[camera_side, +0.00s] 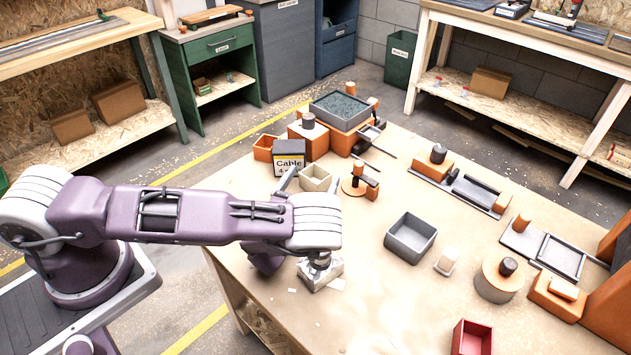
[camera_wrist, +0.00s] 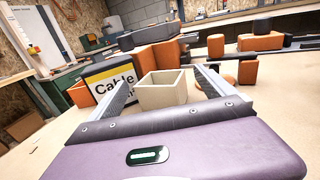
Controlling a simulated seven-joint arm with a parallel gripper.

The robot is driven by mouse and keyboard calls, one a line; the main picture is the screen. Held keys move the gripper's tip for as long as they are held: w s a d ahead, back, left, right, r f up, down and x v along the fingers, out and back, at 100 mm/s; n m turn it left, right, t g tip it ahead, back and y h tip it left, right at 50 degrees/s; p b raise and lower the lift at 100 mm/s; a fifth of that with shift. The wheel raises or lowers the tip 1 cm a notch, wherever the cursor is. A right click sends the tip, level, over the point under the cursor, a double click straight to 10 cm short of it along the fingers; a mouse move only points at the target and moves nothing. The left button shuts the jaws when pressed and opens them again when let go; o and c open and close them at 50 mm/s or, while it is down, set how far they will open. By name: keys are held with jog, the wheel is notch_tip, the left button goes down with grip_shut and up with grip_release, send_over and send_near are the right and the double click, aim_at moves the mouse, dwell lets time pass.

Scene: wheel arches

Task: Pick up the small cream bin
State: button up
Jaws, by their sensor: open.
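The small cream bin (camera_side: 317,178) stands upright and open-topped on the table, beside the black, white and yellow Cable box. In the wrist view the cream bin (camera_wrist: 162,92) appears between the two grey fingers of my gripper (camera_wrist: 166,78), with a finger on each side. My gripper is open and not closed on the bin. I cannot tell whether either finger touches it. In the side view one grey finger (camera_side: 288,180) shows just left of the bin; my arm hides much of the gripper.
The Cable box (camera_side: 290,158) is close behind and left of the bin. Orange blocks and a grey tray (camera_side: 340,108) stand behind. A grey bin (camera_side: 410,238) and a red bin (camera_side: 472,338) are to the right. A pale block (camera_side: 320,276) lies by my wrist.

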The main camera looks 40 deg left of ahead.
jog(key=shift+w, duration=0.1)
jog(key=c, duration=1.5)
jog(key=shift+c, duration=0.2)
jog(key=shift+r, duration=0.15)
